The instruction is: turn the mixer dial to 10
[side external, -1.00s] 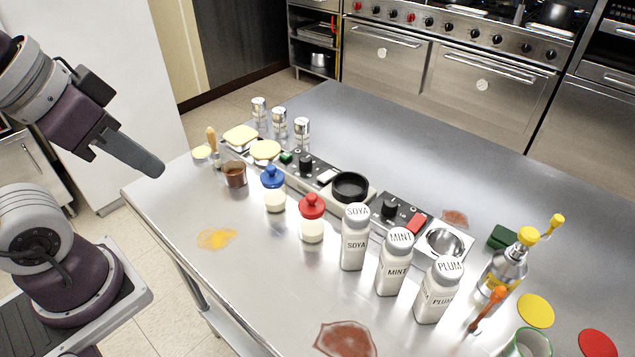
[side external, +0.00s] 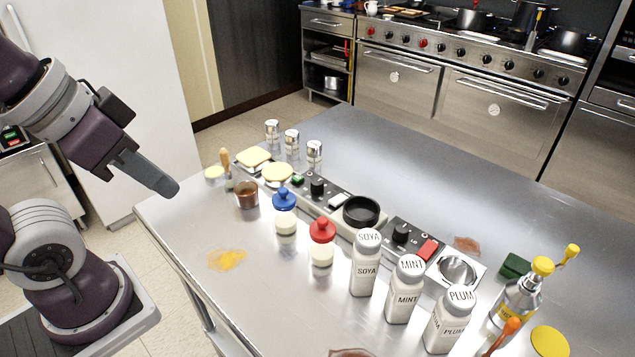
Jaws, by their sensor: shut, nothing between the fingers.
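My gripper (side external: 168,187) is at the left, above the table's left end, with its fingers shut and empty. It is well apart from the dials. Two units with black dials stand in a row along the table. One dial (side external: 317,186) sits on the left unit, between a green button and a pale switch, with a black round dish (side external: 361,211) to its right. The other dial (side external: 401,232) sits on the right unit, beside a red switch (side external: 428,250) and a metal bowl (side external: 457,271). I cannot tell which unit is the mixer, and the dial readings are too small to read.
Blue-capped (side external: 285,222) and red-capped (side external: 321,250) jars and SOYA (side external: 365,265), MINT (side external: 405,290) and PLUM (side external: 450,320) shakers stand in front of the units. Metal cans (side external: 292,144) stand behind. A yellow spill (side external: 227,260) marks the clear front left.

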